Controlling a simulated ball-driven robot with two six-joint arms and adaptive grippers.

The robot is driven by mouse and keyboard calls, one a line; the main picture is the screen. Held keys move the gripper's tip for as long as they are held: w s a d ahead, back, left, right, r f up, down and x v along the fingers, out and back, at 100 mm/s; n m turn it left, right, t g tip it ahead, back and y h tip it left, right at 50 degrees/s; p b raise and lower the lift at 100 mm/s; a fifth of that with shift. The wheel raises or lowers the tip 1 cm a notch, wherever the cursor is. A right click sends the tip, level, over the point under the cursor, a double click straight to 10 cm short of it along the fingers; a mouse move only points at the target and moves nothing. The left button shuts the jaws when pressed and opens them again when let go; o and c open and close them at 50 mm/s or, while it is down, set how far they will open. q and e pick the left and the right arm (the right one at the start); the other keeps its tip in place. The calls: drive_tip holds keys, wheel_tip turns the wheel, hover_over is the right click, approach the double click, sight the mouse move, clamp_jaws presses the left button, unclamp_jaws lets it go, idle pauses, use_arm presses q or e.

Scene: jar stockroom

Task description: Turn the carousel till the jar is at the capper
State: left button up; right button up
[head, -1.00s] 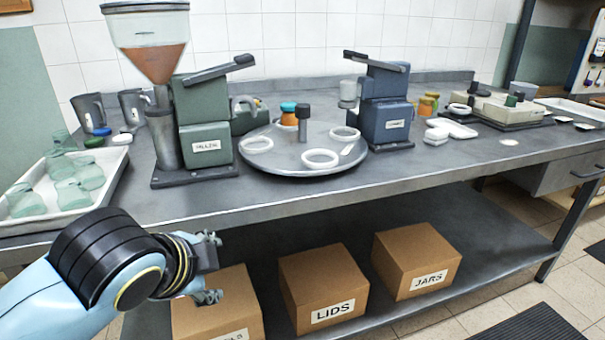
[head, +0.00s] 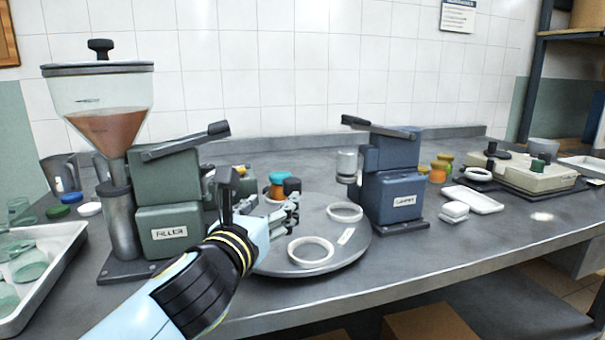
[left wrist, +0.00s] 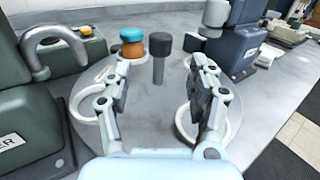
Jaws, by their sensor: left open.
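The grey round carousel (head: 345,256) stands between the green filler (head: 168,220) and the blue capper (head: 395,196). White rings (head: 311,262) sit on its plate. The orange jar with a teal lid (head: 284,177) is at the carousel's far side, left of the capper's head (head: 347,165); it also shows in the left wrist view (left wrist: 132,50). A dark-knobbed post (left wrist: 160,45) stands on the carousel near the jar. My left gripper (head: 291,210) is open and empty over the carousel. In the left wrist view its fingers (left wrist: 160,82) are spread, with the post beyond them. My right gripper is out of view.
A tray of glass jars (head: 45,275) is at the left. Beside the capper are orange jars (head: 438,172), a white tray (head: 472,199) and a beige device (head: 520,172). The filler's hopper (head: 100,110) and the levers stick out above. The front right counter is clear.

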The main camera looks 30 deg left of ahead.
sight(289, 185)
use_arm(q)
drive_tip(key=shift+w+r, duration=0.15)
drive_tip(key=shift+w, duration=0.15)
drive_tip(key=x, duration=0.5)
drive_tip(key=shift+w+r, duration=0.1)
drive_tip(key=x, duration=0.3)
drive_tip(key=shift+w+a, duration=0.1)
drive_tip(key=shift+b+x, duration=0.3)
drive_tip(key=shift+x, duration=0.75)
drive_tip(key=c, duration=0.4)
clamp_jaws()
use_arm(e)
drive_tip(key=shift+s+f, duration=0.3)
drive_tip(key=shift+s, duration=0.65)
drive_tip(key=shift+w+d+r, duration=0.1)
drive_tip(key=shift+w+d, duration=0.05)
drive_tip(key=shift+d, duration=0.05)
